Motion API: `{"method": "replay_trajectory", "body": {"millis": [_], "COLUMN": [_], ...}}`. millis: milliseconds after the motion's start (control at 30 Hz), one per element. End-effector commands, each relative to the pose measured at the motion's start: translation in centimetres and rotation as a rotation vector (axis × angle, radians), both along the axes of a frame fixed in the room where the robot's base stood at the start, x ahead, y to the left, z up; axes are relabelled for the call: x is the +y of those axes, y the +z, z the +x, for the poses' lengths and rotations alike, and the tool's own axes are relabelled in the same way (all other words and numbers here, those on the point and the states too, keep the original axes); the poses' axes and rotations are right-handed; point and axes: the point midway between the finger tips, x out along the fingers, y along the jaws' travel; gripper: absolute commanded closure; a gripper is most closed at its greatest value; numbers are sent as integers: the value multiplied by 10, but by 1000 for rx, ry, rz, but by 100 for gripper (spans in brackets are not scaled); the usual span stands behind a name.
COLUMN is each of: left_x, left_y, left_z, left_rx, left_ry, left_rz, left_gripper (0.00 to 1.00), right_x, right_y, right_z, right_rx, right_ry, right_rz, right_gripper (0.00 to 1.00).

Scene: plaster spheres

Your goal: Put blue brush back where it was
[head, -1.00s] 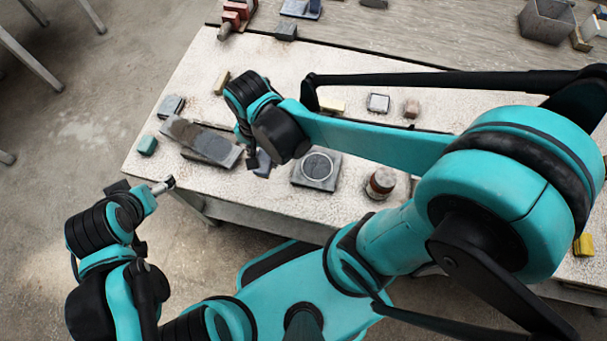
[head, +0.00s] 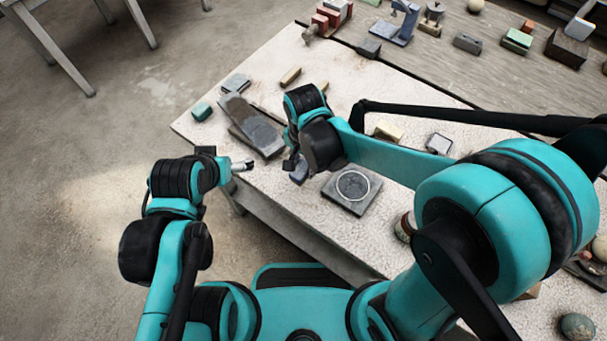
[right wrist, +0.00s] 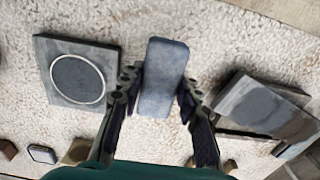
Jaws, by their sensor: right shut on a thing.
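The blue brush (right wrist: 163,77) is a blue-grey block with rounded corners. In the right wrist view it sits between the two fingers of my right gripper (right wrist: 155,100), which is shut on it. In the head view a small blue part of the brush (head: 299,173) shows below my right gripper (head: 293,163), over the pale table. I cannot tell whether it touches the table top. Most of it is hidden by the gripper there.
A grey plate with a ring (head: 352,190) lies right of the brush, and stacked grey slabs (head: 252,128) lie left of it. Tan blocks (head: 290,76) lie farther back. Bare pale table (head: 225,185) shows along the front edge.

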Motion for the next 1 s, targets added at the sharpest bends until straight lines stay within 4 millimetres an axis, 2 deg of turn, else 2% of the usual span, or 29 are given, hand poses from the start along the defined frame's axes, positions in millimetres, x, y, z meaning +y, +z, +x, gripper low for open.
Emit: {"method": "replay_trajectory", "body": {"millis": [167,300,400,767,800,867,1000], "left_x": [0,0,0,0,0,0,0], "left_y": [-6,-17,-22,-24,-23,-23,-23], "left_z": [0,0,0,0,0,0,0], "left_rx": [0,0,0,0,0,0,0], "left_ry": [0,0,0,0,0,0,0], "left_rz": [0,0,0,0,0,0,0], "left_gripper": [15,15,15,15,15,15,15], "right_x": [2,2,2,2,2,2,2], "right_y": [-11,-34,-44,-46,-46,-45,-45], "right_z": [4,4,4,3,3,3,3], "right_rx": [0,0,0,0,0,0,0], "right_ry": [0,0,0,0,0,0,0], "right_rz": [0,0,0,0,0,0,0], "right_gripper": [90,90,90,90,61,46,46]}}
